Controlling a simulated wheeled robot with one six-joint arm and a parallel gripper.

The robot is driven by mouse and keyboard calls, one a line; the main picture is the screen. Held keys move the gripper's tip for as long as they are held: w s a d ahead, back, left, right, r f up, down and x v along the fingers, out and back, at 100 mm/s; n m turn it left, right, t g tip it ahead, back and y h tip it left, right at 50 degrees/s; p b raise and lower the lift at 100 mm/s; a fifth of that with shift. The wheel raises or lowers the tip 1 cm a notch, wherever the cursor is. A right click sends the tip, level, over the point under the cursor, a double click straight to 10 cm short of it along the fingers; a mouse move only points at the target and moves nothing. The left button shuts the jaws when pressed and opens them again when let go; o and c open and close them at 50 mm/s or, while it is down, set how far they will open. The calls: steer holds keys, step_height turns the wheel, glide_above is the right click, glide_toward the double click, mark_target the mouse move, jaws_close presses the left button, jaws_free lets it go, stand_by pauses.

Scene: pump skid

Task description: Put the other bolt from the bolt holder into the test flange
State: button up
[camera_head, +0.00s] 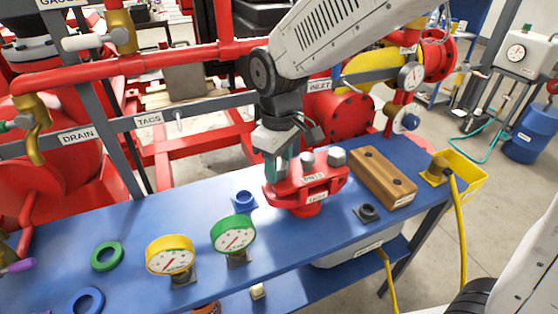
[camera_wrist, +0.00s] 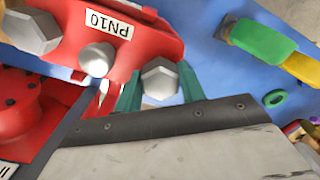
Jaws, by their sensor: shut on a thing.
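The red test flange (camera_head: 310,190) stands on the blue bench, labelled PN10; it also shows in the wrist view (camera_wrist: 140,38). My gripper (camera_head: 278,168) is over its left ear, pointing down. In the wrist view my gripper's teal fingers (camera_wrist: 160,88) are shut on a silver hex bolt (camera_wrist: 160,77) at the flange's edge. How deep its shank sits is hidden. Another hex bolt (camera_head: 337,157) stands in the opposite ear, with a rounded silver piece (camera_head: 307,158) between them. The wooden bolt holder (camera_head: 383,175) lies right of the flange, showing two dark, empty holes.
A yellow gauge (camera_head: 170,256) and a green gauge (camera_head: 233,234) stand front left of the flange. A green ring (camera_head: 107,256) and a blue ring (camera_head: 86,301) lie farther left. A dark fitting (camera_head: 367,212) sits near the front edge. Red pipework runs behind the bench.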

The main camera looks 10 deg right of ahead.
steer(key=shift+f, duration=0.25)
steer(key=o, duration=1.1)
steer(key=shift+r, duration=0.1)
step_height(320, 180, up, 8)
steer(key=shift+f, duration=0.2)
steer(key=shift+s+d+f+m, duration=0.1)
steer(key=shift+s+f+m, duration=0.1)
steer(key=shift+m, duration=0.1)
steer(key=s+d+m, duration=0.3)
steer(key=s+d, duration=0.3)
steer(key=s+d+r+m+t, duration=0.1)
steer(key=s+d+m, duration=0.2)
steer(key=s+d, duration=0.3)
steer(key=s+d+r+m, duration=0.1)
steer(key=s+d+m, duration=0.2)
steer(key=s+d, duration=0.4)
steer(key=shift+d+r, duration=0.2)
steer(key=shift+d, duration=0.5)
